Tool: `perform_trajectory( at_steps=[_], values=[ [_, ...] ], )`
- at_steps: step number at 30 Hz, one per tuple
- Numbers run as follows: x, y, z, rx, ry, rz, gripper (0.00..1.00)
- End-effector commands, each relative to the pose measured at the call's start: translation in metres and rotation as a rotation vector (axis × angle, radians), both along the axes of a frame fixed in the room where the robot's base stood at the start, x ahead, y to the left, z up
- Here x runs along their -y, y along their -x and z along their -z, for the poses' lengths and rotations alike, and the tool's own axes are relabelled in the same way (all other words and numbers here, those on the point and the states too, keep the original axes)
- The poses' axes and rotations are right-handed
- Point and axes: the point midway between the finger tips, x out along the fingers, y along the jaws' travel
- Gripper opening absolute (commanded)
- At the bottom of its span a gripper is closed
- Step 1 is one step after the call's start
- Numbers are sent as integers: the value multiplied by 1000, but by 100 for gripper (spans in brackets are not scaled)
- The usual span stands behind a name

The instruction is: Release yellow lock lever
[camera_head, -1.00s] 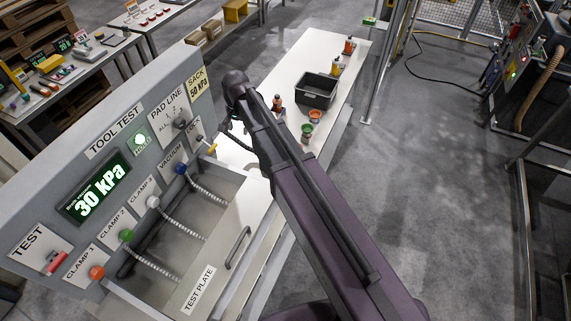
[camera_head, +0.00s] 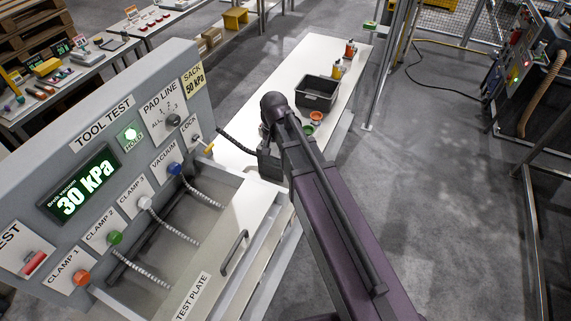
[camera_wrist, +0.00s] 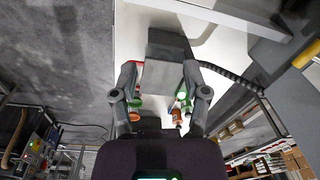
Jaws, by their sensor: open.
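The yellow lock lever (camera_head: 209,149) sticks out of the panel under the LOCK label (camera_head: 188,129). It also shows as a yellow bar at the right edge of the wrist view (camera_wrist: 307,54). My gripper (camera_wrist: 162,76) has its two fingers spread, with a grey and dark block between or beyond them; I cannot tell if they touch it. In the head view my arm mostly hides the gripper, right of the lever and apart from it. A black hose (camera_head: 238,145) runs from the panel side to a dark block (camera_head: 270,165) by my arm.
The test panel (camera_head: 110,95) reads 30 kPa and has a green HOLD lamp (camera_head: 131,134). Hoses and a handle (camera_head: 234,252) lie around the test plate tray. A white table (camera_head: 335,60) carries a black bin (camera_head: 317,94) and bottles. Open floor lies to the right.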

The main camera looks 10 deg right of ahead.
Motion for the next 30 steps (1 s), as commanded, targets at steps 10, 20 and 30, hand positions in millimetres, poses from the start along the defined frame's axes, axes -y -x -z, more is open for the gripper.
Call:
perform_trajectory(
  at_steps=[10,20,30],
  values=[
    [32,21,25,-6,14,-48,60],
    [41,27,29,-8,18,-65,60],
    [41,27,30,-8,18,-65,60]
  ],
)
